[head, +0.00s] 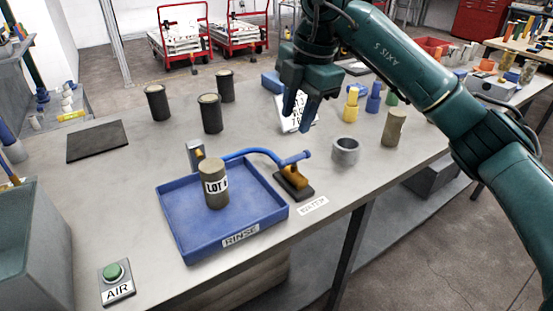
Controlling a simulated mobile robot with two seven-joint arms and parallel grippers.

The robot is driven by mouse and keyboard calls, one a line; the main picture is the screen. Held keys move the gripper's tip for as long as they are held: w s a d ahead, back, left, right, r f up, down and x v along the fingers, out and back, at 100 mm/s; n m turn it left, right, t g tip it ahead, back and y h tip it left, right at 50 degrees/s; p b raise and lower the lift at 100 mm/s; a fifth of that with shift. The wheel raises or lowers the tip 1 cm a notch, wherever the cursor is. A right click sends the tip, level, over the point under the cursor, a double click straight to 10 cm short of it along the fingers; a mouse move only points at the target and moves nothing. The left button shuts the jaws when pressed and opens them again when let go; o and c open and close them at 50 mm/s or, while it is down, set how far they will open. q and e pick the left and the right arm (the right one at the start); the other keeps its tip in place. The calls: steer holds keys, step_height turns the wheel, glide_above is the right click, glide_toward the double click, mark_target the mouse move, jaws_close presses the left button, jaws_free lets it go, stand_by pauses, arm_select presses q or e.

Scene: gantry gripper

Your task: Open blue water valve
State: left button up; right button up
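The water valve (292,179) stands on a dark base at the right side of the blue rinse tray (178,231). It has a brass-coloured body and a blue handle (296,158) on top. A blue hose (245,152) curves from the valve toward a small upright fitting behind the tray. A label reading WATER (313,206) lies in front of the valve. My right gripper (298,120) hangs above the bench behind the valve, fingers pointing down, apart and empty. It does not touch the valve. My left gripper is out of view.
A grey-brown cylinder (215,187) labelled LOT stands in the tray. A grey metal ring (345,151) and a tan cylinder (393,128) stand to the right. Several dark cylinders (211,114) stand behind. A green AIR button (114,272) is at front left.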

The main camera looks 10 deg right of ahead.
mark_target(293, 157)
steer(key=shift+m+h, duration=0.4)
steer(key=w+f, duration=0.1)
steer(key=f, duration=0.6)
steer(key=w+f, duration=0.1)
steer(key=f, duration=0.3)
steer(key=shift+w+d+f+p, duration=0.2)
steer(key=shift+w+f+p, duration=0.15)
steer(key=shift+p, duration=0.05)
steer(key=shift+c, duration=0.3)
jaws_close()
